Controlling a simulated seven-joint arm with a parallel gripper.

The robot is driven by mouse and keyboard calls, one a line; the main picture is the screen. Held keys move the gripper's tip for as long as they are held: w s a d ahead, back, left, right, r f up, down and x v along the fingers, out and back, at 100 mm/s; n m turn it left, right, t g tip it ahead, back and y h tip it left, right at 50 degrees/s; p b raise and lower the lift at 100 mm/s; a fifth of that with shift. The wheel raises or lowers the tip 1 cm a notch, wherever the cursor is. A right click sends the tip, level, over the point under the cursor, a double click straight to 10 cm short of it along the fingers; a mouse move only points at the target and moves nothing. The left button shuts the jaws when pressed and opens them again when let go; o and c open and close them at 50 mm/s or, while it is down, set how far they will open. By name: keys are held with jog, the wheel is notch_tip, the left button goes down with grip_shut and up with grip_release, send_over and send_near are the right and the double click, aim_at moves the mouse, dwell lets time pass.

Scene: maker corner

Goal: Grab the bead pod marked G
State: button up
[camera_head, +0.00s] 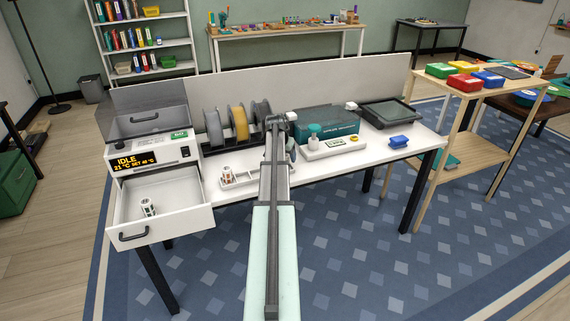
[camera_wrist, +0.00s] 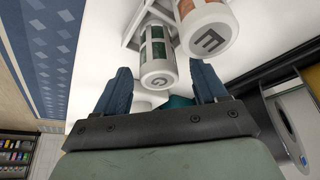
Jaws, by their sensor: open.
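The bead pod marked G (camera_wrist: 158,62) is a white cylinder with green windows. In the wrist view its lettered end faces me, ahead of and between the two blue fingers of my gripper (camera_wrist: 162,88). The fingers are spread apart and I see no contact with the pod. A second white pod (camera_wrist: 208,32) with reddish windows, its letter looking like E, lies just right of it. In the head view my arm hides the G pod and most of my gripper; one pod (camera_head: 227,175) shows at the left end of a white rack (camera_head: 240,184).
Another pod (camera_head: 149,207) stands in the open drawer (camera_head: 180,208) of the machine at left. Filament spools (camera_head: 239,123) stand behind the rack.

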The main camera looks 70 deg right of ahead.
jog(key=shift+x, duration=1.45)
jog(key=shift+c, duration=0.4)
jog(key=c, duration=1)
